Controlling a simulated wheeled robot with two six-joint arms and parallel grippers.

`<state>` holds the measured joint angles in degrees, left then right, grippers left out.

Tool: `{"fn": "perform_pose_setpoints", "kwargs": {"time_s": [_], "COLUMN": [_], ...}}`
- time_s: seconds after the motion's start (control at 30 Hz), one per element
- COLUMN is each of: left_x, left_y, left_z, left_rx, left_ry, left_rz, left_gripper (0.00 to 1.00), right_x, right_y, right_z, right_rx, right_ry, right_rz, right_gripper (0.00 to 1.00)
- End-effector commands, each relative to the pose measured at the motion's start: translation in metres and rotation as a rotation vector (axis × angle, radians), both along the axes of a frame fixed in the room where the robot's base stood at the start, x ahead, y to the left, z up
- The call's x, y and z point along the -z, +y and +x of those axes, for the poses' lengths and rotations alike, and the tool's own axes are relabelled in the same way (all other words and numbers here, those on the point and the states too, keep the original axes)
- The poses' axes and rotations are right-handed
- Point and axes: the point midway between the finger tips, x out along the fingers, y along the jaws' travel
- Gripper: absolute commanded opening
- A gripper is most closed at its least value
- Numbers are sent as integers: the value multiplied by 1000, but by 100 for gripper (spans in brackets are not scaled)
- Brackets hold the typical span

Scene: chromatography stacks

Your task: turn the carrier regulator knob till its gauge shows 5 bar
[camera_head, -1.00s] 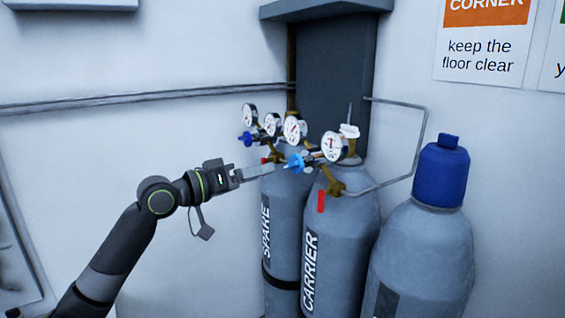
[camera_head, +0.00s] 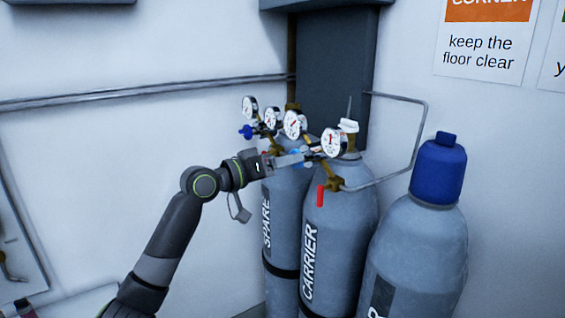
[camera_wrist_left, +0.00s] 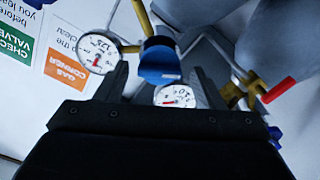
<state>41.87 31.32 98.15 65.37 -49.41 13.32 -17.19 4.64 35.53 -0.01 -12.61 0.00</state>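The carrier regulator's blue knob (camera_wrist_left: 160,62) shows in the left wrist view between the two fingers of my left gripper (camera_wrist_left: 162,78). The fingers are apart, with a gap on each side of the knob. In the head view my left gripper (camera_head: 300,158) is at the regulator and mostly covers the knob. The CARRIER cylinder (camera_head: 340,215) stands upright below. A white round gauge (camera_head: 332,143) and another gauge (camera_head: 295,124) sit by the regulator. In the wrist view a gauge marked 10 (camera_wrist_left: 175,97) is partly hidden; I cannot read its value. My right gripper is out of view.
The SPARE cylinder (camera_head: 283,215) with its own blue knob (camera_head: 246,132) stands close on the left. A blue-capped cylinder (camera_head: 415,250) stands on the right. A red valve handle (camera_head: 320,195) and a bent pipe (camera_head: 425,130) are near the regulator.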

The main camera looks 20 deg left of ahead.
Motion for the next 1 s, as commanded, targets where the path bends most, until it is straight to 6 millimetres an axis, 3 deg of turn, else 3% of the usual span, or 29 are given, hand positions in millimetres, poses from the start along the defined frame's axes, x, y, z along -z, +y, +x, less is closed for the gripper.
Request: {"fn": "perform_pose_setpoints", "kwargs": {"time_s": [0.03, 0.3, 0.57, 1.0], "left_x": [0, 0, 2, 4], "left_y": [0, 0, 0, 0], "left_z": [0, 0, 0, 0], "left_rx": [0, 0, 0, 0], "left_ry": [0, 0, -22, -188], "left_rz": [0, 0, 28, 241], "left_gripper": [55, 21, 21, 21], "right_x": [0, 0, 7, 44], "right_y": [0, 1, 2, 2], "right_z": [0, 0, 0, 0], "right_rx": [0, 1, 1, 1], "right_ry": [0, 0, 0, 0], "right_rz": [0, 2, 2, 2], "right_gripper": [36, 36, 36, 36]}}
